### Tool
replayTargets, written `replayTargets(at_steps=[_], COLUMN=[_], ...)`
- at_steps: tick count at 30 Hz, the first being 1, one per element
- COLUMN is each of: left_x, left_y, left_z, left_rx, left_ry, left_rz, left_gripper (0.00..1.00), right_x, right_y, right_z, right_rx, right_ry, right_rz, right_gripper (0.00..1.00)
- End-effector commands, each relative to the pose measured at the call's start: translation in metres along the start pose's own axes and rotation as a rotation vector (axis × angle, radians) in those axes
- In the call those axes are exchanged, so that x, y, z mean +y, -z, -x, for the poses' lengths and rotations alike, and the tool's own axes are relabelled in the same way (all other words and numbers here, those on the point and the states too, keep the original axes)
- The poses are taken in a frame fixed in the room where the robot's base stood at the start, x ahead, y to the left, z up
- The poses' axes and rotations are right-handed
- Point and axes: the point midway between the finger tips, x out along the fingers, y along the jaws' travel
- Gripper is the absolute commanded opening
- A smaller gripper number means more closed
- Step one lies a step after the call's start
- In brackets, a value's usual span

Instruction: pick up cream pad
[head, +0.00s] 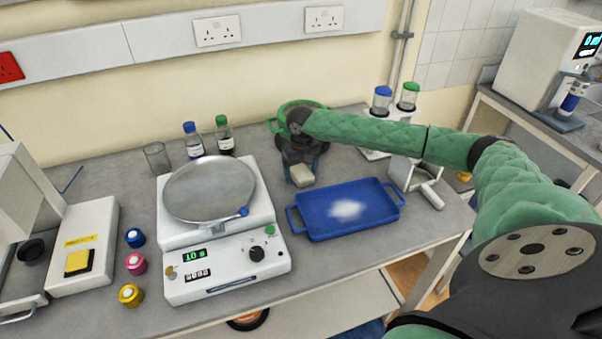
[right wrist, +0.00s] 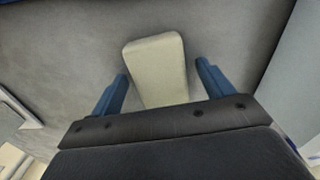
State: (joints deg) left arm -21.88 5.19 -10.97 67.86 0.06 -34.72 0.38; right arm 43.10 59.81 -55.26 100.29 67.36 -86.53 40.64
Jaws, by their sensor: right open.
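The cream pad (head: 302,176) lies on the grey bench, just behind the blue tray. My right gripper (head: 301,163) is over the pad, pointing down, with its dark body hiding the bench behind. In the right wrist view the pad (right wrist: 156,72) lies between the two blue fingers of my right gripper (right wrist: 163,88). The fingers are open, with a gap on each side of the pad. Part of the pad is hidden by the gripper body. My left gripper is not in view.
A blue tray (head: 315,224) with white powder stands in front of the pad. A white machine with a round metal pan (head: 210,190) is to the left. A white stand (head: 399,172) is to the right.

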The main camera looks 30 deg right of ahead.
Motion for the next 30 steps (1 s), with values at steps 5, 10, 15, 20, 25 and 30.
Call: replayTargets(at_steps=[5,10,15,20,25,30], left_x=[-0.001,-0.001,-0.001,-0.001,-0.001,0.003], left_y=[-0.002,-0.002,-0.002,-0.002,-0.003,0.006], left_z=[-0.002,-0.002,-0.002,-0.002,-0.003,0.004], left_rx=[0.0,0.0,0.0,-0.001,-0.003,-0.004], left_ry=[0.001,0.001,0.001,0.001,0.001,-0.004], left_rz=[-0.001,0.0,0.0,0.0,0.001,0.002], left_gripper=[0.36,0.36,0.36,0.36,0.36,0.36], right_x=[0.0,0.0,0.0,0.0,0.0,0.0], right_y=[0.0,0.0,0.0,0.0,0.0,0.001], right_z=[-0.002,-0.002,-0.002,-0.002,-0.001,0.008], right_rx=[0.001,0.001,0.001,0.001,0.001,0.003], right_ry=[0.0,0.0,0.0,0.0,0.0,0.001], right_rz=[0.0,0.0,0.0,0.0,0.0,-0.001], right_gripper=[0.8,0.68,0.35,0.32,0.32,0.32])
